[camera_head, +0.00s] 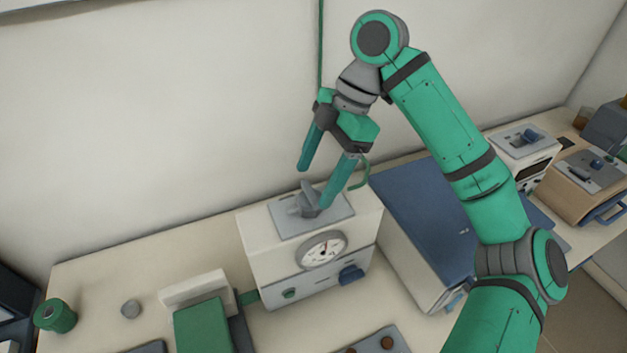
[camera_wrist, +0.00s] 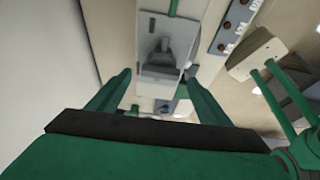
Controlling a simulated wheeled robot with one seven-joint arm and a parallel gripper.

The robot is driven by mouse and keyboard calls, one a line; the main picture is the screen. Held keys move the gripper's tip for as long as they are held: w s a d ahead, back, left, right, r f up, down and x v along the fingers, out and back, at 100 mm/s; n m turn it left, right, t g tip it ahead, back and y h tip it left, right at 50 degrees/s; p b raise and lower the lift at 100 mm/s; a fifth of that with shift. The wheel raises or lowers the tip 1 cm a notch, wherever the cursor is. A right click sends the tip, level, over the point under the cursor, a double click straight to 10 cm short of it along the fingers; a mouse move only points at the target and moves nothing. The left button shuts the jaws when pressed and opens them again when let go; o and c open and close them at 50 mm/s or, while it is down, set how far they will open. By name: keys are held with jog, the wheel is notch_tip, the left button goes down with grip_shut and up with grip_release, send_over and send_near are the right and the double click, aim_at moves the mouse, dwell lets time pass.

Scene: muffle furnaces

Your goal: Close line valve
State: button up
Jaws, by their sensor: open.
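A white box (camera_head: 262,262) stands on the bench against the wall. A grey plate (camera_head: 285,226) on its top carries a grey valve handle (camera_head: 307,199). My gripper (camera_head: 313,186) is open and empty above the box, pointing down. In the head view its right finger overlaps the handle's right side; I cannot tell whether they touch. In the wrist view the handle (camera_wrist: 160,58) shows on its plate (camera_wrist: 150,72), ahead of and between the open fingertips (camera_wrist: 158,74). The handle's exact angle is hard to read.
The box front has a round gauge (camera_head: 323,250), a blue knob (camera_head: 351,274) and a green button (camera_head: 290,293). A blue-topped unit (camera_head: 425,215) stands close on the right. A green block (camera_head: 203,328) and a green cylinder (camera_head: 56,316) are on the left. A green hose runs up the wall.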

jog(key=v, duration=0.8)
jog(key=shift+r, duration=0.3)
